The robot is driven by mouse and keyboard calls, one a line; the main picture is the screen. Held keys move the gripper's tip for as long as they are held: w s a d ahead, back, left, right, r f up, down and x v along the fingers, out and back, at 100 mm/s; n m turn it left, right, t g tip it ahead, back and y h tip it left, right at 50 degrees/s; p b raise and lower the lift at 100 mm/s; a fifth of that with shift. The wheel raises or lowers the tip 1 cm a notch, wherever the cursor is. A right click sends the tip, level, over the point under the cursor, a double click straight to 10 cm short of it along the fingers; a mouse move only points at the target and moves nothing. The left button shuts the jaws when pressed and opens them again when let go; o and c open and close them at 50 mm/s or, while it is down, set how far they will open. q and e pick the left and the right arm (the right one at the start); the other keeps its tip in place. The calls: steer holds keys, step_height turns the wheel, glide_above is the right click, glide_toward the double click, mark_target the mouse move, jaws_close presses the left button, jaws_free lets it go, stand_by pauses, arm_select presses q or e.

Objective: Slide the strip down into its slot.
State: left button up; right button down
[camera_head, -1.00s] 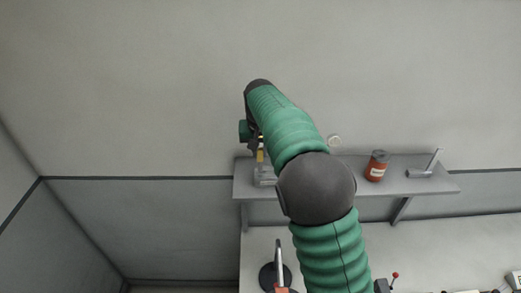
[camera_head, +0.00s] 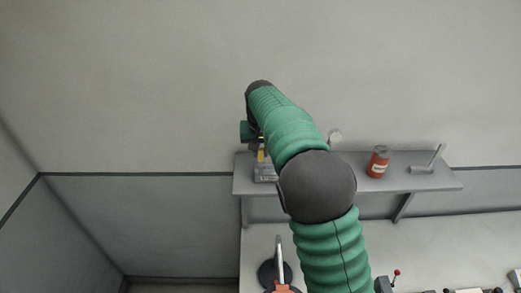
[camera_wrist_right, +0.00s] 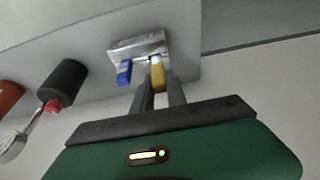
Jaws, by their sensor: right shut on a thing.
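The yellow strip (camera_wrist_right: 157,76) is between the fingertips of my right gripper (camera_wrist_right: 158,88) in the wrist view. The gripper is shut on it. The strip's far end meets the near side of a small grey metal block (camera_wrist_right: 138,46); how deep it sits in a slot I cannot tell. A blue piece (camera_wrist_right: 124,73) sits at the same block, left of the strip. In the head view the strip (camera_head: 261,156) shows just above the block (camera_head: 265,173), with my right arm covering much of the area. My left gripper is not in view.
The block stands at the left end of a grey wall shelf (camera_head: 345,187). A red can with a dark top (camera_head: 378,162) and a grey L-shaped item (camera_head: 427,164) stand farther right. Below is a bench with a dark round item (camera_head: 268,272) and a red-knobbed lever (camera_head: 396,273).

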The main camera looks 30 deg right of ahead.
steer(key=shift+f+b, duration=0.95)
steer(key=shift+f, duration=0.55)
steer(key=c, duration=1.3)
jaws_free()
steer(key=shift+o, duration=0.2)
steer(key=shift+r, duration=0.1)
steer(key=shift+a+r, duration=0.1)
steer(key=shift+r, duration=0.2)
steer(key=b+v, duration=0.2)
steer(key=v, duration=1.4)
